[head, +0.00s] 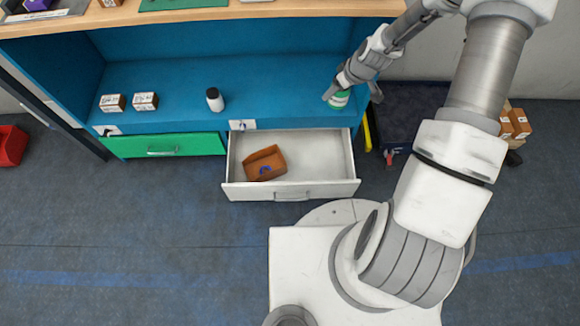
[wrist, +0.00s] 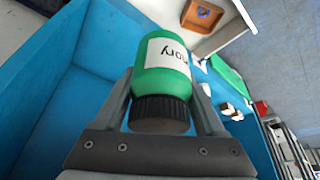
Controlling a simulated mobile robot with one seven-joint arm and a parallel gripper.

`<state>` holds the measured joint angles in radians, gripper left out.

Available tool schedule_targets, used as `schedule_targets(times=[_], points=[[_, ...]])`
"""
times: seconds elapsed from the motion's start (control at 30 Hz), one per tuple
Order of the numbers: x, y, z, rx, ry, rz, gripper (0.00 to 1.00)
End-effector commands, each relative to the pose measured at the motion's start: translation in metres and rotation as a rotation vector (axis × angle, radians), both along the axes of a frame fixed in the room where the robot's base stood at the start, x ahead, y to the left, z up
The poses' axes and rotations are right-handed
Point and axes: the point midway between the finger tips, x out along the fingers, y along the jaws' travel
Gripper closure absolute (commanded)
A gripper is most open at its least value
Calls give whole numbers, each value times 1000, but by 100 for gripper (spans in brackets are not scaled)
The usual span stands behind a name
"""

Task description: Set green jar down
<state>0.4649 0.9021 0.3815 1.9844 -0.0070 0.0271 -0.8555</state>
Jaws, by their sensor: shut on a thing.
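The green jar (head: 340,99) has a white label and is at the right end of the blue shelf (head: 270,100), in or just above it. In the wrist view the green jar (wrist: 165,75) shows its label and a black ribbed lid, with the lid toward my gripper. My gripper (head: 345,92) is shut on the jar, with a finger on each side of it in the wrist view (wrist: 163,100). I cannot tell whether the jar's base touches the shelf.
A dark bottle with a white label (head: 215,99) and two small boxes (head: 145,101) stand on the shelf. Below, a white drawer (head: 318,155) is open with a brown bin (head: 264,163) inside. A green drawer (head: 190,146) is shut. The shelf between bottle and jar is clear.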

Motion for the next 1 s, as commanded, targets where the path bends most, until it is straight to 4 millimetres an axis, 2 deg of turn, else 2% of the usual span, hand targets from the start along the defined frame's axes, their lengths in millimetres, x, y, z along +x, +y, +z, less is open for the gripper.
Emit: schedule_targets(times=[0.03,0.37,0.7,0.83,0.9,1.0], points=[[1,0,-33,4,5,33,100],[2,3,-188,4,4,282,100],[-19,15,-356,2,4,490,100],[-29,20,-403,1,3,537,100],[-33,22,-420,1,2,555,100],[-36,24,-435,-1,1,570,100]])
